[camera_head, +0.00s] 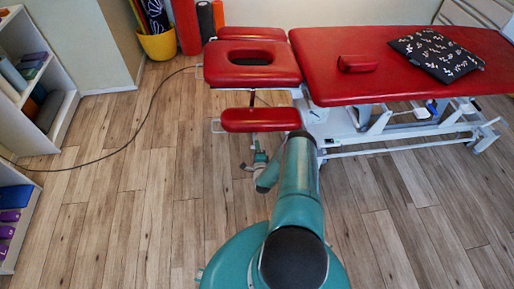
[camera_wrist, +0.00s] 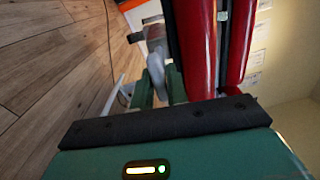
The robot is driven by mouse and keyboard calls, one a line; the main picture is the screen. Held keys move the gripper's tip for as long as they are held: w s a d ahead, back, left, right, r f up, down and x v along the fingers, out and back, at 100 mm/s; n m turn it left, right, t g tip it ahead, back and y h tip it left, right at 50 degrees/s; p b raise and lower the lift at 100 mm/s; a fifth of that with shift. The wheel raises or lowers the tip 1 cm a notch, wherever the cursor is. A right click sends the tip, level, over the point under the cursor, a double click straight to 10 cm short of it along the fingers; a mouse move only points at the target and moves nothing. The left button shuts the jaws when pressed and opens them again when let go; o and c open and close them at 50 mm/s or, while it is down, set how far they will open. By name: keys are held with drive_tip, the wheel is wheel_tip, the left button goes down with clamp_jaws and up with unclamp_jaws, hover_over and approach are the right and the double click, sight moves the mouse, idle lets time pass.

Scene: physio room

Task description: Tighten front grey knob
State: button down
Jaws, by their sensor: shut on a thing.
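The treatment table (camera_head: 400,65) has red padding and a white frame. Its front red armrest pad (camera_head: 260,119) sits below the headrest. My gripper (camera_head: 259,160) is just under that pad, at the metalwork. In the wrist view, the green fingers of my gripper (camera_wrist: 159,92) are close together around a grey knob (camera_wrist: 157,66), beside the red pads (camera_wrist: 195,45). The fingers are shut on it. The knob is mostly hidden by my fingers, and in the head view I cannot make it out clearly.
The headrest (camera_head: 253,64) has a face hole. A red bolster (camera_head: 357,63) and a patterned black cushion (camera_head: 436,54) lie on the table. A cable (camera_head: 135,135) runs over the wooden floor. Shelves (camera_head: 62,75) and a yellow bucket (camera_head: 158,45) stand left. The left-hand floor is mostly clear.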

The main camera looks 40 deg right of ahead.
drive_tip(key=shift+a+f, duration=0.1)
drive_tip(key=c, duration=1.4)
unclamp_jaws()
drive_tip(key=v, duration=1.3)
drive_tip(key=shift+s+a, duration=0.25)
drive_tip(key=shift+s, duration=0.1)
